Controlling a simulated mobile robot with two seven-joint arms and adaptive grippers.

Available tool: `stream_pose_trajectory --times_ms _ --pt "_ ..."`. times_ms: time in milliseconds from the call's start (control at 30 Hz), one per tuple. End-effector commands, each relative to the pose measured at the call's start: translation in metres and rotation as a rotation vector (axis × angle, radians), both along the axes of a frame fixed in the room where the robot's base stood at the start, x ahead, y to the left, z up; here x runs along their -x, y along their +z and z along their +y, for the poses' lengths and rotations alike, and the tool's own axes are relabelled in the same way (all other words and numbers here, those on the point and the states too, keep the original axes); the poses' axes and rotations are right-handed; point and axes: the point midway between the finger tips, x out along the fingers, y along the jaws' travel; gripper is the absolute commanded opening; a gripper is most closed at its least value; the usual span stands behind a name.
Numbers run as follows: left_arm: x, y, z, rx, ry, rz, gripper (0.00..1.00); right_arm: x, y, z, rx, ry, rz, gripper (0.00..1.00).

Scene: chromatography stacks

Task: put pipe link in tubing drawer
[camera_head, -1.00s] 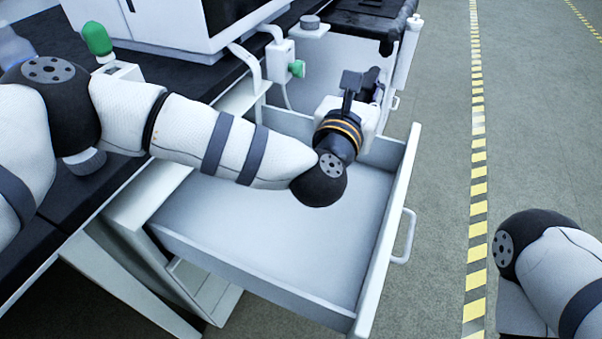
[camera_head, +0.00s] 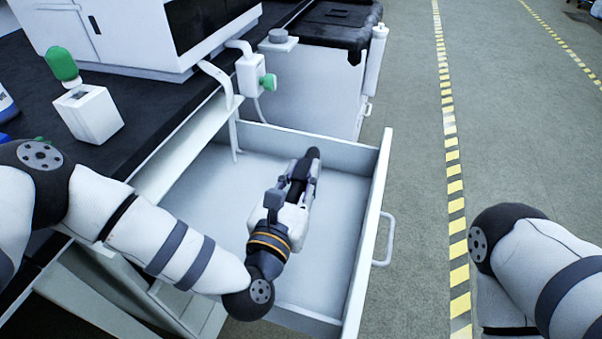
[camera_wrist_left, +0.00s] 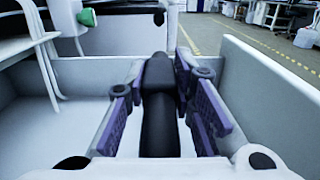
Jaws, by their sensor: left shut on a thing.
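The pipe link is a dark, tube-shaped piece; its rounded end (camera_head: 313,154) sticks out past my left gripper (camera_head: 300,185). The gripper is shut on it, inside the open white tubing drawer (camera_head: 335,240). In the left wrist view, the black pipe link (camera_wrist_left: 160,125) lies lengthwise between the purple-padded fingers, with drawer walls on both sides. I cannot tell whether the pipe link touches the drawer floor. The gripper hides part of it in the head view. My right arm shows at the lower right, but its gripper is out of view.
The drawer's front panel with its handle (camera_head: 384,240) faces the aisle floor. A white bracket with a green knob (camera_head: 268,83) and thin tubing stands by the drawer's back corner. A green-capped white block (camera_head: 92,113) stands on the dark bench. The drawer's floor looks bare around the gripper.

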Motion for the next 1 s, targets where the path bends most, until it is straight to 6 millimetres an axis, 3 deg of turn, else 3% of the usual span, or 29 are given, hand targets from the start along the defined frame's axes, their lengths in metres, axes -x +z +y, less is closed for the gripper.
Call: stream_pose_trajectory --times_ms 400,433,500,767,900,1000 --pt "0.0 -0.014 0.001 -0.004 0.002 0.003 0.0 0.004 -0.008 0.0 0.0 0.0 0.012 0.4" --pt "0.001 -0.015 0.002 -0.006 0.002 0.004 0.3 0.004 -0.008 0.0 0.0 0.0 0.012 0.4" --pt "0.001 -0.016 0.002 -0.006 0.002 0.006 0.43 0.004 -0.008 0.0 0.0 0.0 0.012 0.4" --pt "0.0 -0.017 0.002 -0.008 0.004 0.007 0.43 0.004 -0.009 0.0 0.0 0.0 0.012 0.4" --pt "0.001 0.003 0.002 -0.009 0.002 0.002 0.43 -0.002 0.005 0.0 0.0 0.0 -0.008 0.4" --pt "0.027 -0.004 0.01 -0.005 0.002 0.012 0.43 -0.001 0.001 0.0 0.0 0.0 -0.003 0.4"
